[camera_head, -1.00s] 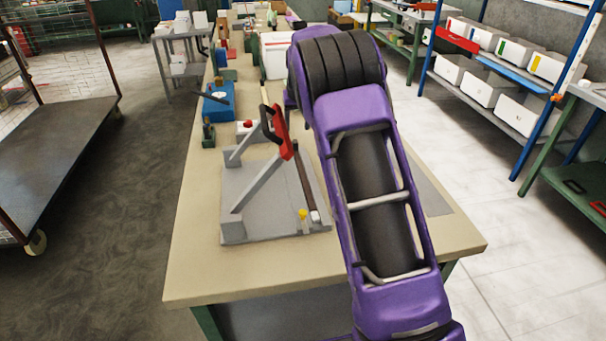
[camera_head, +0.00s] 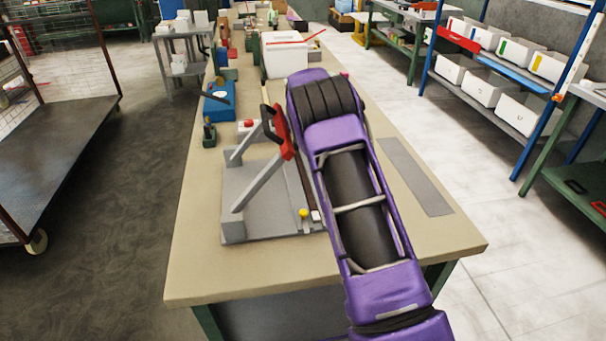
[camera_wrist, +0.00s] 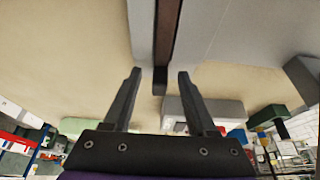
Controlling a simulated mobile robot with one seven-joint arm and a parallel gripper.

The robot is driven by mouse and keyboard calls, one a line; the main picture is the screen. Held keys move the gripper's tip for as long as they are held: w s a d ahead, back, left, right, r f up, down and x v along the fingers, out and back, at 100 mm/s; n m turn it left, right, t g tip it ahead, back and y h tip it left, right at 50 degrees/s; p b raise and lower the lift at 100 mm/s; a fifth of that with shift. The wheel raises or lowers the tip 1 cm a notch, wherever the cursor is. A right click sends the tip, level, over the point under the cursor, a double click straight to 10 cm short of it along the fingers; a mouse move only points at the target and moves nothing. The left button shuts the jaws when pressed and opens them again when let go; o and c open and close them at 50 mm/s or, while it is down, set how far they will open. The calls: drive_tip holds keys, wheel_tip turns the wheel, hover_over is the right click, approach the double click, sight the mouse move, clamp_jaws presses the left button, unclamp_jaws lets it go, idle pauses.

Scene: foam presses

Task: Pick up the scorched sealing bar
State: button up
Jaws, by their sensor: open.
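The scorched sealing bar, a long dark brown strip (camera_head: 306,187), lies along the right side of the grey press (camera_head: 262,222) on the bench. Its far end is hidden in the head view. In the wrist view the bar (camera_wrist: 167,38) runs down from the top edge, and its end shows between my fingers. My gripper (camera_wrist: 159,72) is open, one finger on each side of the bar's end in the picture, holding nothing. I cannot tell the height gap between fingertips and bar. In the head view my gripper is hidden behind my purple arm.
The press has a raised grey lever frame with a red and black handle (camera_head: 280,133) close to my arm. A white box (camera_head: 287,58) and a blue block (camera_head: 219,98) stand farther back. The bench's right side is clear around a flat grey strip (camera_head: 415,177).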

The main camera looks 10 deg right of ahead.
clamp_jaws()
idle(0.4)
